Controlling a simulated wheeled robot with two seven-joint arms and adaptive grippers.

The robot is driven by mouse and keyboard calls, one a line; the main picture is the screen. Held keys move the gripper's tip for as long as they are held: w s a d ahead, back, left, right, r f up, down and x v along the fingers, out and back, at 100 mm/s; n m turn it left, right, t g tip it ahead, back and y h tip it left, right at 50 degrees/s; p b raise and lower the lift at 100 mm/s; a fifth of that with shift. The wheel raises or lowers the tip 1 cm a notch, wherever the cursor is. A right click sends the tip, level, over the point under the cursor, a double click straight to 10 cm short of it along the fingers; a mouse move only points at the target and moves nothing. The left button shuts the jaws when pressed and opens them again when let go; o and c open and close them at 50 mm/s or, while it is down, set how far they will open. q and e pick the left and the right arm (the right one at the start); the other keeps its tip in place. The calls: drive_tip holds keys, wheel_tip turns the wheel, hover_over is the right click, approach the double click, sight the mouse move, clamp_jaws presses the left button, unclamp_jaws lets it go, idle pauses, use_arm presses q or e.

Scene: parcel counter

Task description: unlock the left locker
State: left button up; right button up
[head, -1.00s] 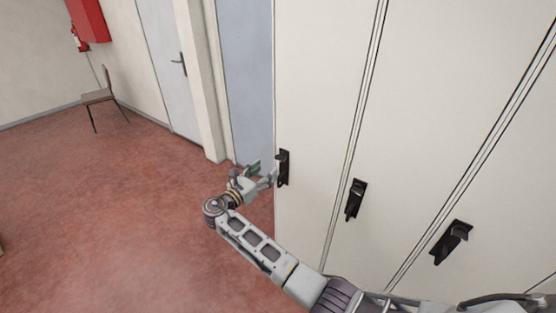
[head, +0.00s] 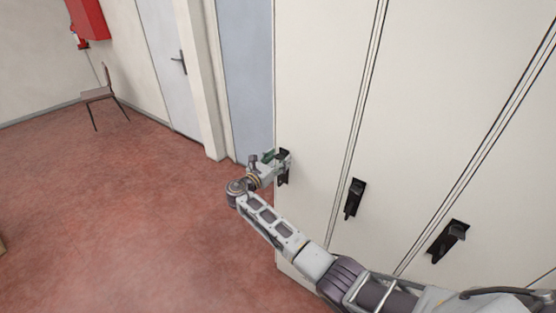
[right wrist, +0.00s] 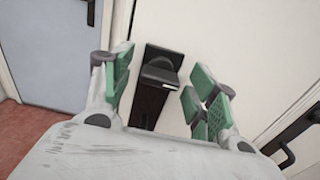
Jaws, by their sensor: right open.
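The left locker (head: 315,80) is a tall cream door, closed, with a black latch handle (head: 284,181) near its left edge. In the right wrist view the handle (right wrist: 150,98) hangs down on its dark backplate, with a rounded knob at its top. My right gripper (head: 277,157) is open at the handle and partly hides it in the head view. In the right wrist view its green-padded fingers (right wrist: 162,78) stand on either side of the handle, with gaps between. Whether a finger touches it, I cannot tell. My left gripper is not in view.
Two more locker doors to the right carry similar black handles (head: 354,198) and (head: 449,241). A grey-blue door (head: 246,70) stands left of the lockers. A chair (head: 100,95) is far left. The red floor (head: 110,220) on the left is clear.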

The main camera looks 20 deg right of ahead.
drive_tip(key=c, duration=1)
